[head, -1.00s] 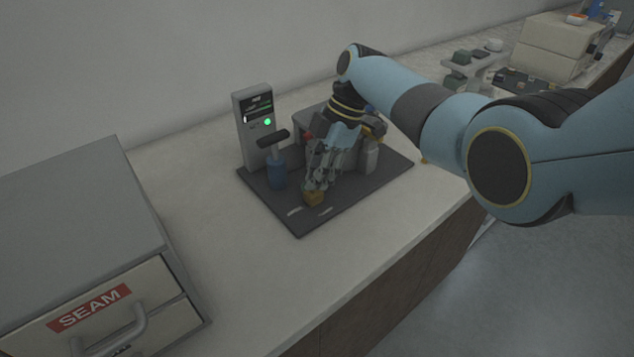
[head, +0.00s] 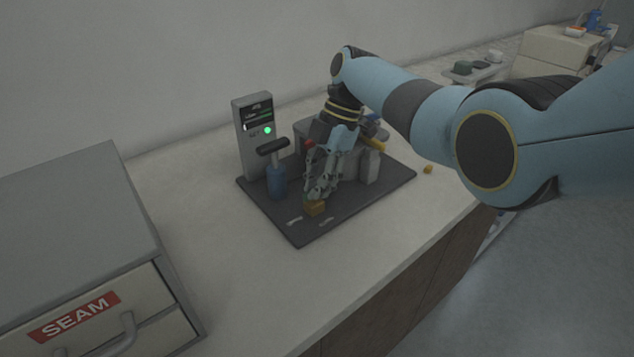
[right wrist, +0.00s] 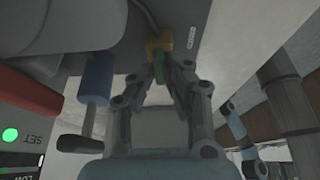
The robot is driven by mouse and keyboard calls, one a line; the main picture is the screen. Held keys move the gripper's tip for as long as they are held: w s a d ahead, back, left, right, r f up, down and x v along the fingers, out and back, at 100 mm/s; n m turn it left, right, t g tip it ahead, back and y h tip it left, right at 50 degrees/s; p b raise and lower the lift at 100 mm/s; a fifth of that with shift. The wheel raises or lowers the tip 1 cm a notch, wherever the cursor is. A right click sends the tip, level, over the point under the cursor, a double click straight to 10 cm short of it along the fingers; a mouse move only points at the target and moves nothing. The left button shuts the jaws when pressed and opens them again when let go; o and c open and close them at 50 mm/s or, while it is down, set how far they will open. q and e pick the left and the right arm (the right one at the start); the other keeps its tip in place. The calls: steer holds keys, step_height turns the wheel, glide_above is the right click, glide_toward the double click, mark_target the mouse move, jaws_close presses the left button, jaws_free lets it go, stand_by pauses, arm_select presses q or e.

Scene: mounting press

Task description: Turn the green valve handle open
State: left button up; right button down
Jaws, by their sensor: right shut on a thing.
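The green valve handle (right wrist: 158,68) is between the fingertips of my right gripper (right wrist: 157,84) in the right wrist view. The gripper is shut on it. The handle sits against a brass-yellow valve block (right wrist: 158,44), which also shows near the front edge of the dark base plate in the head view (head: 315,209). In the head view my right gripper (head: 319,190) points down at the block, and a little green shows beside the fingertips. The fingers hide most of the handle there. My left gripper is not in view.
A blue cylinder with a black T-grip (head: 277,182) stands left of the gripper. Behind it is a grey control panel (head: 254,140) with a lit green light. The press body (head: 368,168) is close behind my fingers. A SEAM drawer cabinet (head: 75,250) stands left. Bare counter (head: 240,270) lies in front.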

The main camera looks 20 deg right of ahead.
steer(key=c, duration=1.4)
jaws_free()
steer(key=shift+o, duration=0.2)
steer(key=v, duration=1.2)
